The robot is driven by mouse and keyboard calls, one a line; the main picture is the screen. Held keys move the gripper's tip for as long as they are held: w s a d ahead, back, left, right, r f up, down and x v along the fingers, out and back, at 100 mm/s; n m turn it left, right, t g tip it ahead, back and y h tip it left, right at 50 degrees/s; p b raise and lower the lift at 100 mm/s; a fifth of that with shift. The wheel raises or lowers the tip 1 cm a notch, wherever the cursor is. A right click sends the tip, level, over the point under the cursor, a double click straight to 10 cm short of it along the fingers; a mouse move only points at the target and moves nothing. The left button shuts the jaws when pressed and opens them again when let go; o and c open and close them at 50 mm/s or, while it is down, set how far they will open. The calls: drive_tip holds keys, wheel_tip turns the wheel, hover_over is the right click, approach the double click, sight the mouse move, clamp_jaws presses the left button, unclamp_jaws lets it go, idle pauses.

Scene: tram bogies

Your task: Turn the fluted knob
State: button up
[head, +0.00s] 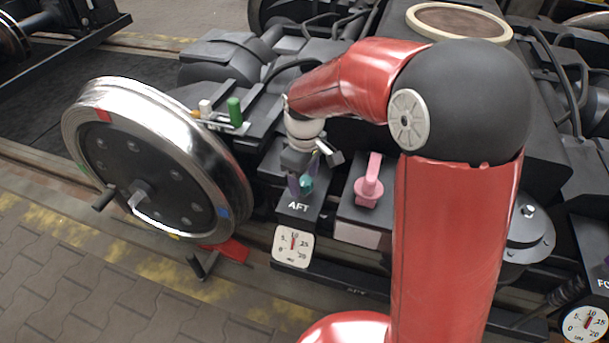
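A small teal knob (307,184), probably the fluted one, sits on top of the dark box marked AFT (298,206). Its flutes are too small to make out. My gripper (305,178) points down over this box, right at the knob. Purple parts show beside the teal knob, and I cannot tell whether they are my fingertips or part of the fitting. The grey gripper body hides part of the knob's surroundings. I cannot tell whether the fingers touch the knob or how far apart they are.
A pink handle (369,186) stands on the neighbouring box to the right. A round-scaled gauge (292,246) hangs below the AFT box. A large steel wheel (160,160) with a crank stands left. Green and white cylinders (235,112) stand on a bracket behind it.

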sight(305, 180)
wheel_tip(305, 180, up, 8)
drive_tip(key=shift+f+p, duration=0.25)
drive_tip(key=shift+p, duration=0.1)
drive_tip(key=shift+r, duration=0.15)
idle(0.4)
drive_tip(key=shift+d+r, duration=0.1)
drive_tip(key=s+d+r+m+t, duration=0.2)
drive_tip(key=s+d+m, duration=0.3)
drive_tip(key=s, duration=0.5)
drive_tip(key=s+d+r+m+t, duration=0.3)
drive_tip(key=s+d+m, duration=0.3)
drive_tip(key=s+d, duration=0.2)
drive_tip(key=shift+s+d+t, duration=0.3)
drive_tip(key=shift+s+d, duration=0.05)
drive_tip(key=shift+s, duration=0.7)
